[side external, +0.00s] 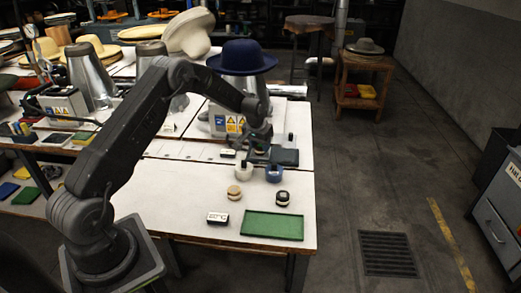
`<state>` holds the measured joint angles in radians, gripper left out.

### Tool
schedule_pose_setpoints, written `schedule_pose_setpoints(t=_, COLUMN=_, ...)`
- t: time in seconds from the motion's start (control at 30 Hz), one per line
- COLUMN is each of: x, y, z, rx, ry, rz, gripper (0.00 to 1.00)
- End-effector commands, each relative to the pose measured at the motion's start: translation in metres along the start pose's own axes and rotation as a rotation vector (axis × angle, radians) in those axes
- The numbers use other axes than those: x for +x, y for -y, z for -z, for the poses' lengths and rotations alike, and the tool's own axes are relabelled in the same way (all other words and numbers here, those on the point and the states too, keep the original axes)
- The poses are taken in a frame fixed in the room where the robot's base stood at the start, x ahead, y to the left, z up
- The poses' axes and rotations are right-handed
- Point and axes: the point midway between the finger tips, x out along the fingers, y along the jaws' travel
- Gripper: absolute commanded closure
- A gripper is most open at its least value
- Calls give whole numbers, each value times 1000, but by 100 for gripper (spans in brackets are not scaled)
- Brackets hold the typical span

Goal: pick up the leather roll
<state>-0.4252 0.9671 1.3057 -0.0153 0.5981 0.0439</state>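My gripper (260,148) points down over the white table, at its right part behind the small round items. Its fingers are dark and small in this view. I cannot tell whether they are apart or closed, or whether anything is between them. No item is clearly recognisable as the leather roll. A small tan and cream round piece (234,192) stands in front of my gripper, apart from it. A dark-topped round piece with a pale band (283,198) stands to its right.
A white ring-like item (243,172), a blue one (274,173) and a dark blue block (287,157) sit close to my gripper. A green tray (272,225) and a small labelled box (218,218) lie in front. A blue hat (241,57) on its press stands behind.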

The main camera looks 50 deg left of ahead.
Motion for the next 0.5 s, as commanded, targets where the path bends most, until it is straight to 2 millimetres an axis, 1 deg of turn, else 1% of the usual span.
schedule_pose_setpoints(t=0.03, x=0, y=0, z=0, rx=0, ry=0, rz=0, gripper=73)
schedule_pose_setpoints(t=0.1, x=0, y=0, z=0, rx=0, ry=0, rz=0, gripper=79)
schedule_pose_setpoints(t=0.13, x=0, y=0, z=0, rx=0, ry=0, rz=0, gripper=80)
schedule_pose_setpoints(t=0.17, x=0, y=0, z=0, rx=0, ry=0, rz=0, gripper=84)
schedule_pose_setpoints(t=0.37, x=-1, y=0, z=0, rx=0, ry=-1, rz=0, gripper=84)
schedule_pose_setpoints(t=0.5, x=-8, y=0, z=3, rx=0, ry=-2, rz=0, gripper=84)
